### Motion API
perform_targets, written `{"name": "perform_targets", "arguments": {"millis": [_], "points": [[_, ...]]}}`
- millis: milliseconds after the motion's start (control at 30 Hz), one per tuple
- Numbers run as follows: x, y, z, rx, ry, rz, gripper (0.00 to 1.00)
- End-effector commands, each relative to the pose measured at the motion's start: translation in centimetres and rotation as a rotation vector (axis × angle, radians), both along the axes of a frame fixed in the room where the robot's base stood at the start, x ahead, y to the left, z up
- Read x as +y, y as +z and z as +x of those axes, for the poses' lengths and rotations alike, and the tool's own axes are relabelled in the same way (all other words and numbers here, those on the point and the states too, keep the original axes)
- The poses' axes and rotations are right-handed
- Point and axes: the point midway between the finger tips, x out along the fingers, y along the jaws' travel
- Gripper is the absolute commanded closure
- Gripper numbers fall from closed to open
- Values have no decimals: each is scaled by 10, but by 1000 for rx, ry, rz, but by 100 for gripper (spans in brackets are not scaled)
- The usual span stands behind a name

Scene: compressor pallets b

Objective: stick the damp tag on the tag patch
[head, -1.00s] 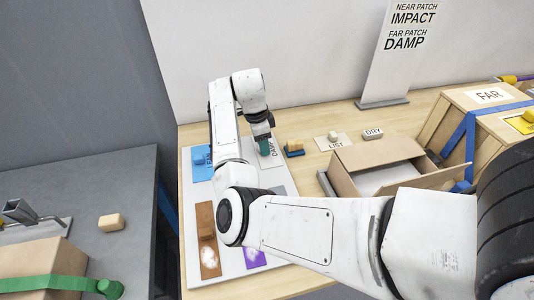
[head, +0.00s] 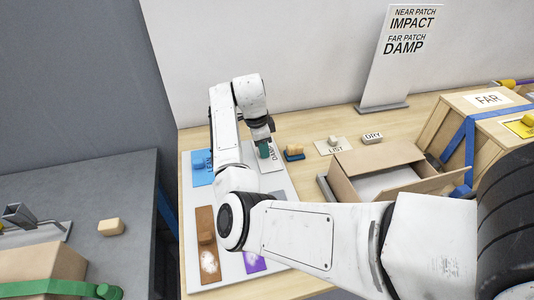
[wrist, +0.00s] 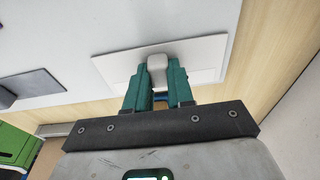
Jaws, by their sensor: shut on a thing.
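The damp tag (head: 273,158) is a white card lettered DAMP at the top right of the pale board, partly hidden by my gripper. In the wrist view the white card (wrist: 205,52) has a grey knob (wrist: 157,70). My gripper (head: 264,150) has teal fingers and points down at the card. In the wrist view the gripper (wrist: 157,88) is shut on the knob, one finger on each side. I cannot tell whether the card touches the board or is just above it. A crate (head: 437,127) marked FAR stands at right, with a yellow patch (head: 522,127) on it.
The board (head: 232,263) also holds blue, brown and purple cards. An open carton (head: 358,162), LIST (head: 335,147) and DRY (head: 373,136) cards lie to the right. A sign (head: 397,65) reads far patch DAMP. A grey table (head: 85,205) stands at left.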

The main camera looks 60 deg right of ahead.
Motion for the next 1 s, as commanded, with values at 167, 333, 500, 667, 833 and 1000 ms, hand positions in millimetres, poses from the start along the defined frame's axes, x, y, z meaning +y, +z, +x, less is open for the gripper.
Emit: {"name": "perform_targets", "arguments": {"millis": [167,333,500,667,833,1000], "points": [[0,17,0,-1,0,-1,100],[0,30,0,-2,-1,-2,100],[-1,42,0,-2,-1,-2,100],[-1,53,0,-2,-1,-2,100],[0,59,0,-2,-1,-2,100],[0,57,1,-2,-1,-2,100]]}}
